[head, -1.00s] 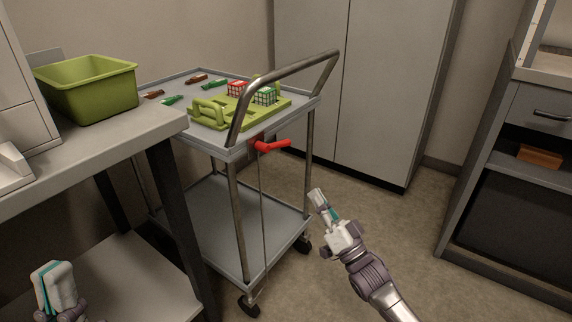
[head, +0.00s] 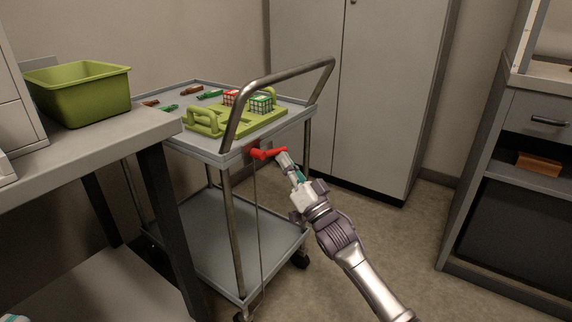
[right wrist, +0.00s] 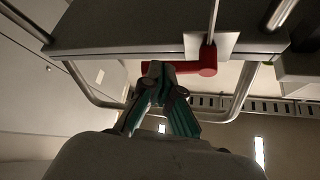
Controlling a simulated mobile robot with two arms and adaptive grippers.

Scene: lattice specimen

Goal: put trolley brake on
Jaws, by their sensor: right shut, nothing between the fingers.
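The trolley (head: 225,225) stands in the middle of the head view, with a bent metal push handle (head: 285,76) above its near end. The red brake lever (head: 264,154) sits under that end of the top deck, pointing right, with a thin rod running down from it. My right gripper (head: 283,158) is shut and empty, its fingertips at the lever's free end. In the right wrist view the tips (right wrist: 160,70) overlap the red lever (right wrist: 207,63); I cannot tell whether they touch. Only a sliver of my left gripper (head: 14,318) shows at the bottom left corner.
A bench with a green bin (head: 85,95) stands close on the left. A cabinet (head: 390,100) is behind, shelving on the right. Floor right of the trolley is clear.

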